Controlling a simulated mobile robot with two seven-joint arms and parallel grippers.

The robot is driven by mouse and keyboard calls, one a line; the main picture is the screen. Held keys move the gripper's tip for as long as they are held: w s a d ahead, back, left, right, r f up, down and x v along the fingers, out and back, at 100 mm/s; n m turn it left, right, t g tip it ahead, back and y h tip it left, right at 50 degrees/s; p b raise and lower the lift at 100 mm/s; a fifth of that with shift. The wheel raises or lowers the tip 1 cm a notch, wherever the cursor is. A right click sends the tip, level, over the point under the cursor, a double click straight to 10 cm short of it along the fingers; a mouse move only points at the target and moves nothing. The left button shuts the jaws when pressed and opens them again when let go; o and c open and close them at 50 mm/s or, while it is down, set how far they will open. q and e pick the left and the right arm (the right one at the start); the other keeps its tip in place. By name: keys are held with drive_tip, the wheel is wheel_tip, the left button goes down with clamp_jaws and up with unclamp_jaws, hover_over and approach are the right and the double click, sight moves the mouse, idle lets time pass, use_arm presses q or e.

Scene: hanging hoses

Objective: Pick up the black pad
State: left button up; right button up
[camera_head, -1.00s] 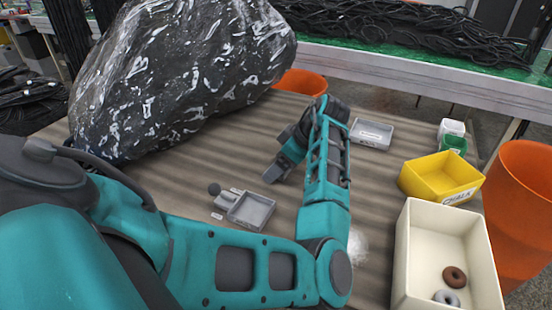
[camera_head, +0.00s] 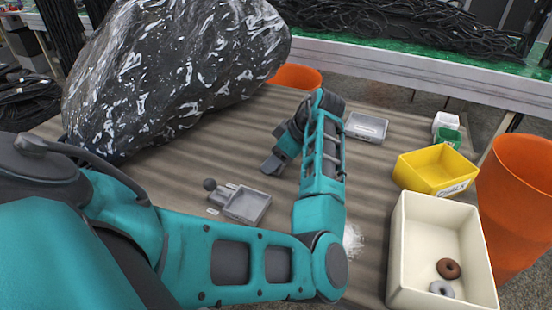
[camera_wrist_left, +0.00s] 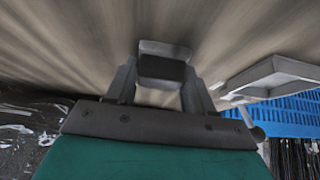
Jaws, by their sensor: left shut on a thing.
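The black pad (camera_wrist_left: 162,66), a small dark block with a greyer top face, sits between the two fingers of my left gripper (camera_wrist_left: 160,88) in the left wrist view. The fingers are shut on it, one on each side. In the head view my left gripper (camera_head: 272,163) is over the middle of the wooden table, behind and right of a small grey tray. There I cannot clearly tell the pad from the dark fingertips. My right gripper is not in view.
The grey tray (camera_head: 246,205) has a knobbed tool beside it. A large dark rock (camera_head: 170,75) fills the back left. At right are a cream bin (camera_head: 400,255) with two rings, a yellow chalk box (camera_head: 432,172) and an orange bucket (camera_head: 515,200). Another grey tray (camera_head: 366,128) lies behind my arm.

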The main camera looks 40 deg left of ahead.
use_arm(q)
wheel_tip(320, 180, up, 20)
drive_tip(key=p, duration=0.4)
drive_tip(key=o, duration=0.4)
drive_tip(key=c, duration=0.3)
drive_tip(key=shift+w, duration=0.1)
